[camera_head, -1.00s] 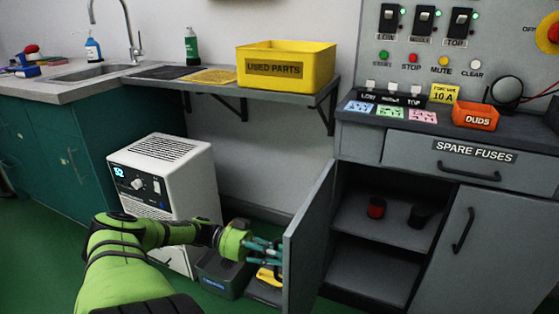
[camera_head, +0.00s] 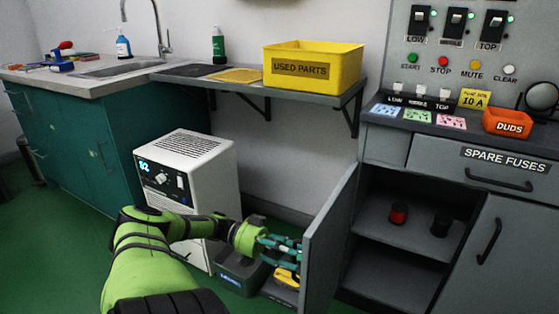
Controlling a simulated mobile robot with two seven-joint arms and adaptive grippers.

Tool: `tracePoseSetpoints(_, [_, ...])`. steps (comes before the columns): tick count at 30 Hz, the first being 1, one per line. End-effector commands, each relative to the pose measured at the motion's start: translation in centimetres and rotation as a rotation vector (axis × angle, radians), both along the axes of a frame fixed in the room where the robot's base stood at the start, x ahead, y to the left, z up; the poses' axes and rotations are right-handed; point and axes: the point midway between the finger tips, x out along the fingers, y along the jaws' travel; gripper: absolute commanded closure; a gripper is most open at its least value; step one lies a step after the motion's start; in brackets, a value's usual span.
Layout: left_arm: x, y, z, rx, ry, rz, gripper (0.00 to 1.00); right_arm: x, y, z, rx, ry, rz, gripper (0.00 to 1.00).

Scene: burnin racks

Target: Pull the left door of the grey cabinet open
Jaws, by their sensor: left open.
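The grey cabinet (camera_head: 389,172) stands at the right. Its left door (camera_head: 326,246) is swung wide open and juts out toward me, showing the shelves inside. Its right door (camera_head: 490,262) is closed, with a dark handle. My left gripper (camera_head: 290,250) is on the outer side of the left door, at its left in the picture. Its fingers are open and close to the door; the door's edge hides the tips, and I cannot tell whether they touch it. The left door's handle is hidden. My right gripper is not in view.
A red-and-black item (camera_head: 398,213) and a black item (camera_head: 441,224) stand on the cabinet shelf. A white dehumidifier-like unit (camera_head: 190,190) and a dark bin (camera_head: 241,274) stand left of the door. A yellow bin (camera_head: 312,69) sits on the wall shelf above.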

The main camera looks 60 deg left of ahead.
Motion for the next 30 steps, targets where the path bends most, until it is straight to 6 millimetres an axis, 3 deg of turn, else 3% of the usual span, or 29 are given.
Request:
tracePoseSetpoints(6, [-1.9,2.9,0.0,0.001,-0.001,0.005,0.57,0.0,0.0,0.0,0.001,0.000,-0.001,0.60])
tracePoseSetpoints(12, [-3.0,4.5,0.0,0.001,-0.001,0.003,0.57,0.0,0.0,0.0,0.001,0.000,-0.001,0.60])
tracePoseSetpoints(30, [-3.6,5.1,-0.1,0.000,0.002,0.000,0.57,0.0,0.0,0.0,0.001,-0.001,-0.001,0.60])
